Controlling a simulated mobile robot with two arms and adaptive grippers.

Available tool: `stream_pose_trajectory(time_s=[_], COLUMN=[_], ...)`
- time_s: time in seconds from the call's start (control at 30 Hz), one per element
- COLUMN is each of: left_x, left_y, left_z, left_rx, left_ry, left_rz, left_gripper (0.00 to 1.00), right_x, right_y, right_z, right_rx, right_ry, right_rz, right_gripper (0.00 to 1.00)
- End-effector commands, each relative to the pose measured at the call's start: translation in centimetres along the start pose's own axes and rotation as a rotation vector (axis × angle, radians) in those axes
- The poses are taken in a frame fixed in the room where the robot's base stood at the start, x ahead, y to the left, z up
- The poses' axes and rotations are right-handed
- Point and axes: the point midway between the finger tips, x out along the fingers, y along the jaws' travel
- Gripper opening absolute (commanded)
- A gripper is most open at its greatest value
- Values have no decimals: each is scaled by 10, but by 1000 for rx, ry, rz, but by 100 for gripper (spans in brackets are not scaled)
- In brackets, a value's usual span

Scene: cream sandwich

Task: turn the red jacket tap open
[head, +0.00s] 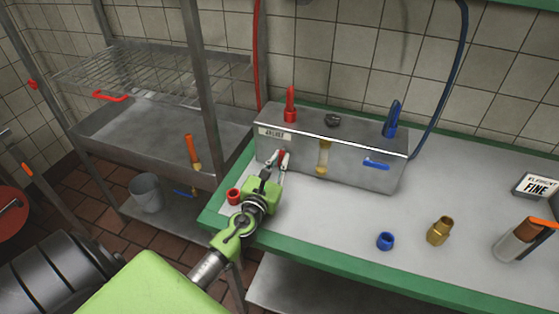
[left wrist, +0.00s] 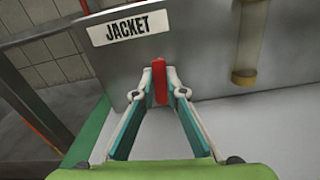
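The metal box (head: 370,163) on the table has a JACKET label (head: 275,134), which also shows in the left wrist view (left wrist: 129,27). The red jacket tap handle (left wrist: 160,82) is on the box front below this label and looks upright in the left wrist view. My left gripper (left wrist: 160,78) has a fingertip on each side of the handle and looks shut on it. In the head view my left gripper (head: 277,160) partly hides the handle. My right gripper is not in view.
A blue lever (head: 376,163) and a brass-ended sight tube (head: 323,158) are on the box front. Red (head: 290,105) and blue (head: 393,120) fittings stand on top. A red ring (head: 234,196) lies near my left gripper. A blue ring (head: 385,241) and brass fitting (head: 440,231) lie right.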

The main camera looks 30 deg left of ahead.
Motion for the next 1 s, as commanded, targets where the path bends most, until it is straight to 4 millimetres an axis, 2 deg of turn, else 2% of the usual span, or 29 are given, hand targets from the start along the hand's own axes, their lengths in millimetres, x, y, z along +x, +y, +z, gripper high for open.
stream_pose_trajectory(time_s=[0.17,0.37,0.57,0.6,0.63,1.0], left_x=[0,0,0,0,0,-2], left_y=[0,-2,-2,-2,-2,-2], left_z=[0,-1,0,0,0,0], left_rx=[-8,-135,-136,-136,-135,-133], left_ry=[0,0,1,1,1,1], left_rz=[0,0,0,0,0,0], left_gripper=[0,0,0,20,28,29], right_x=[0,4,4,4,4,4], right_y=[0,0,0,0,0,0], right_z=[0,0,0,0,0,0], right_rx=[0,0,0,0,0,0], right_ry=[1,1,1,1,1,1], right_rz=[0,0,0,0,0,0], right_gripper=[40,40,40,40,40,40])
